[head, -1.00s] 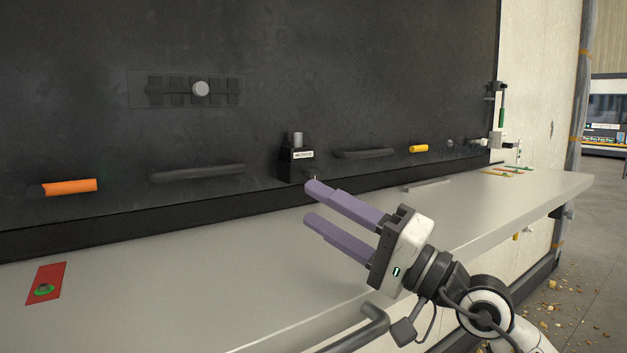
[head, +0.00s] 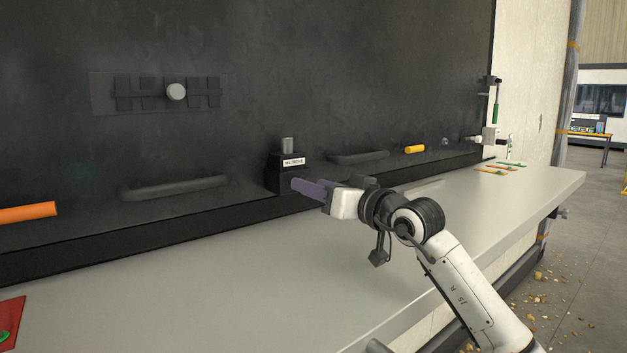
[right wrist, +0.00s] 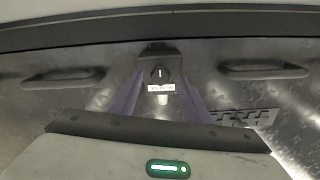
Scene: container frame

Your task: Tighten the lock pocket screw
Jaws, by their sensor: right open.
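The lock pocket is a black block (head: 289,176) with a white label, low on the dark wall panel. In the right wrist view the block (right wrist: 158,52) is straight ahead, and the round screw head (right wrist: 160,73) shows a light slot above the label. My right gripper (head: 298,186) is open, its purple fingers pointing at the block's lower front. In the wrist view the fingers of my right gripper (right wrist: 160,84) lie on either side of the label. I cannot tell whether they touch the block. My left gripper is not in view.
A grey ledge (head: 200,275) runs below the panel and is mostly clear. Dark handles (head: 175,187) (head: 358,157) flank the block. An orange cylinder (head: 28,212) is at left and a yellow one (head: 414,149) at right. A red plate (head: 10,312) lies at the ledge's left.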

